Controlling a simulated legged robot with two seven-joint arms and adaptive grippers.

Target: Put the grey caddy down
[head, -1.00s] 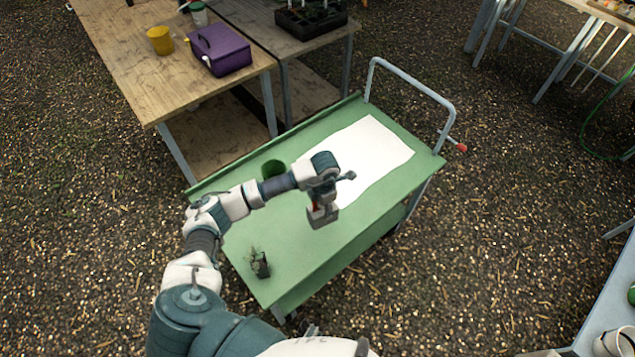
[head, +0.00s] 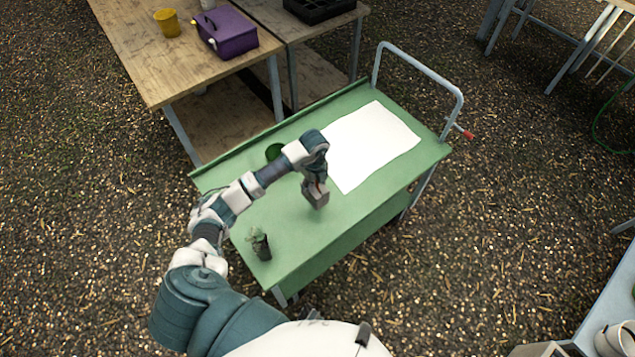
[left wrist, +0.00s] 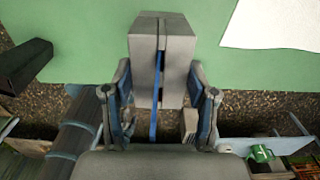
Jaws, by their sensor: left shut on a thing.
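The grey caddy (head: 316,196) is a small grey box with a split top. It is in my left gripper (head: 316,182), over the green trolley top (head: 290,225) just left of the white sheet. In the left wrist view the caddy (left wrist: 162,45) sits between the two fingers of my left gripper (left wrist: 160,105), which are shut on it. I cannot tell whether its underside touches the trolley or hangs just above it. My right gripper is not in view.
A white sheet (head: 370,145) covers the trolley's right part. A potted plant (head: 261,245) stands near the front left corner, and a green pot (head: 274,152) near the back edge. Green surface around the caddy is bare. A wooden table (head: 150,70) stands behind.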

